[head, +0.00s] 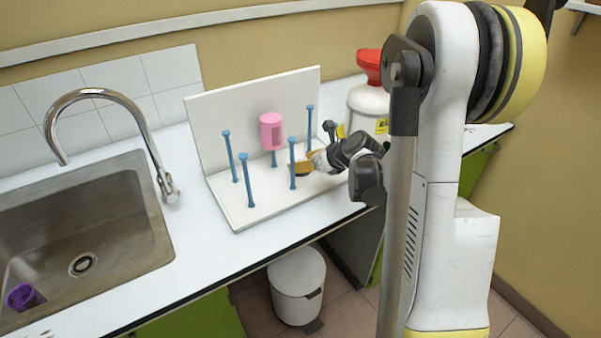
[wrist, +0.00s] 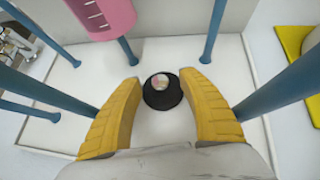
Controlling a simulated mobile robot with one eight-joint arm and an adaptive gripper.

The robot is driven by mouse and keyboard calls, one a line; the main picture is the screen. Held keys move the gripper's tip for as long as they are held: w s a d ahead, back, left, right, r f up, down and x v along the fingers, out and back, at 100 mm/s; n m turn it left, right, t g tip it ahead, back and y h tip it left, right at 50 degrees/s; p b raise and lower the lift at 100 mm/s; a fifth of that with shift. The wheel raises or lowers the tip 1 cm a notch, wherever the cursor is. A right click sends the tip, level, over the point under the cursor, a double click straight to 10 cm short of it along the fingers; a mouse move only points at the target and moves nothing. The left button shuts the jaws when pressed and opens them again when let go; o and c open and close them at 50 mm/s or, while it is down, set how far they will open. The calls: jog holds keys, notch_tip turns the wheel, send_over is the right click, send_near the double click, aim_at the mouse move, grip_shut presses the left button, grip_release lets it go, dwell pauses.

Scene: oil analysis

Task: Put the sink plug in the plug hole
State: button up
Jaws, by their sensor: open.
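The sink plug (wrist: 162,91) is a small black disc with a pale, shiny knob on top. In the wrist view it rests on the white board of the peg rack, between my fingertips. My gripper (wrist: 160,100) has its two yellow fingers apart, one on each side of the plug, with a gap on both sides. In the head view my gripper (head: 305,168) reaches low over the rack among the blue pegs, and the plug cannot be made out there. The plug hole (head: 83,265) is a round metal drain in the floor of the sink (head: 130,225), uncovered.
Blue pegs (head: 247,180) stand around my gripper on the white rack (head: 250,215). A pink cup (head: 271,130) hangs on one peg. A purple cup (head: 24,297) lies in the sink. A curved tap (head: 140,120) stands behind the sink. A white container with a red top (head: 370,66) is at right.

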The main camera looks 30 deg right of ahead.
jog(key=shift+w+a+f, duration=0.1)
jog(key=shift+w+f, duration=0.35)
jog(key=shift+w, duration=0.1)
jog(key=shift+r, duration=0.1)
grip_shut()
jog(key=shift+r, duration=0.1)
jog(key=shift+s+r+p, duration=0.25)
jog(key=shift+r+p, duration=0.25)
jog(key=shift+p, duration=0.1)
notch_tip(320, 180, up, 6)
jog(key=p, duration=0.3)
jog(key=s+p, duration=0.3)
jog(key=s, duration=1.6)
jog(key=shift+s+d, duration=0.25)
